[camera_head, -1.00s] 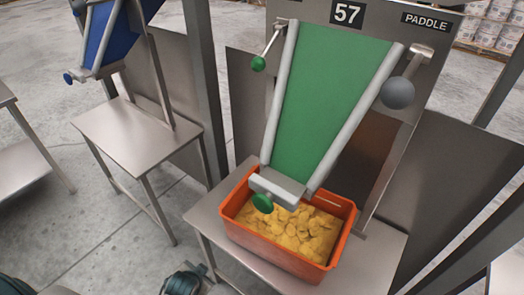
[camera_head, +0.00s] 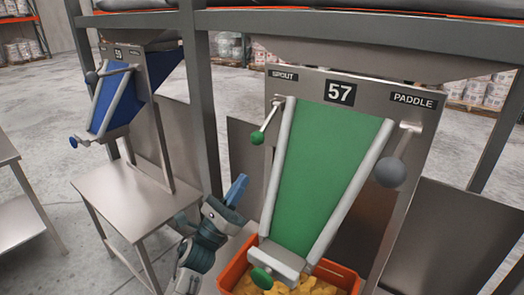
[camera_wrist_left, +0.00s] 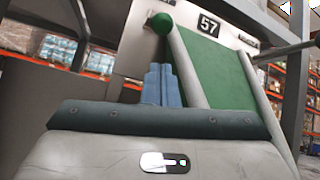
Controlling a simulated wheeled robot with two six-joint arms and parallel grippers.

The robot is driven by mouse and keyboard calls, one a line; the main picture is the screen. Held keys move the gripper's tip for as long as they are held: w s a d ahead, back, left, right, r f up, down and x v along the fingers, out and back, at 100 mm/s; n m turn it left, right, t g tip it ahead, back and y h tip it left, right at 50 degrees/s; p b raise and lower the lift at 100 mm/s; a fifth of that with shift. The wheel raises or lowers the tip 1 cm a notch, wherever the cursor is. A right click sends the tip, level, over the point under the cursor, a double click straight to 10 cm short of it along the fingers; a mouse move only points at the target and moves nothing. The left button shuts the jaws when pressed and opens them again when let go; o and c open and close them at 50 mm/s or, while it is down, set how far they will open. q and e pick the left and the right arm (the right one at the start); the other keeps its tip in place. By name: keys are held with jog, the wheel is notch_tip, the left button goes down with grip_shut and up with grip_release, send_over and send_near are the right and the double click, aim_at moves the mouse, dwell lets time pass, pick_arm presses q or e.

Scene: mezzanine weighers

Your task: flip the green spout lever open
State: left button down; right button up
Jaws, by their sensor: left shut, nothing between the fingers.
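The green spout lever (camera_head: 258,137) is a thin metal rod with a green ball at its lower end. It hangs below the SPOUT label, left of the green chute (camera_head: 325,165). My left gripper (camera_head: 236,189) is shut and empty, its blue fingers pointing up. It is below and a little left of the green ball and apart from it. In the left wrist view the shut fingers (camera_wrist_left: 162,85) point up towards the green ball (camera_wrist_left: 162,24), with a gap between. My right gripper is not in view.
A grey-ball paddle lever (camera_head: 390,172) is on the chute's right. A green knob (camera_head: 261,278) sits at the chute's lower lip, over an orange crate (camera_head: 232,271) of yellow pieces. A blue chute and a steel table (camera_head: 135,200) stand to the left, beside a grey post (camera_head: 200,100).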

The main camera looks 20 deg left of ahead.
aim_at(265, 125)
pick_arm(q)
jog(key=shift+d+r, duration=0.1)
jog(key=p+x, duration=0.6)
jog(key=x, duration=0.4)
dwell(0.5)
